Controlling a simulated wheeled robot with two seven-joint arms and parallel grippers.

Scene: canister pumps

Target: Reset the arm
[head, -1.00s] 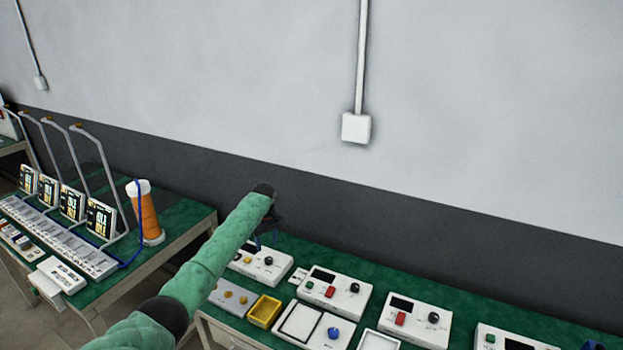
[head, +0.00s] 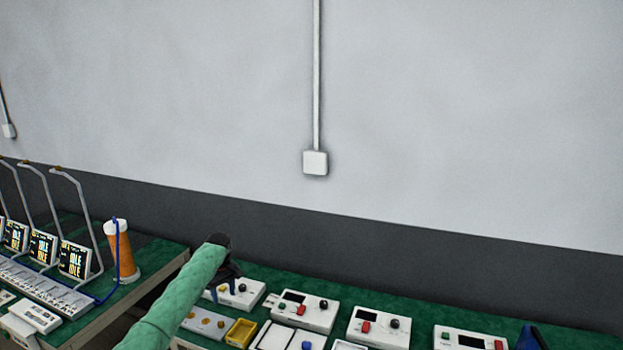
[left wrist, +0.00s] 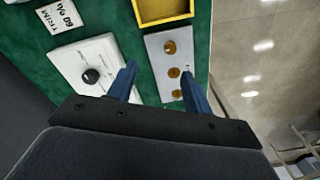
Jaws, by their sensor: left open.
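My left arm comes in from the left in the head view. Its gripper (head: 230,283) is over the left end of the green bench, with fingers partly hidden by the arm. In the left wrist view, the blue fingers of this gripper (left wrist: 158,82) are apart with nothing between them. They are above a white device with a black knob (left wrist: 91,76) and a grey plate with brass discs (left wrist: 172,65). A dark blue shape at the bottom right of the head view looks like part of my right gripper (head: 529,338); its jaws cannot be made out.
Several white control boxes (head: 306,311) line the green bench. A yellow tray (head: 241,333) sits near its left end. A left bench holds lit displays (head: 75,259), thin curved stands and an orange canister (head: 121,252). A wall box (head: 315,162) hangs behind; the air above the benches is clear.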

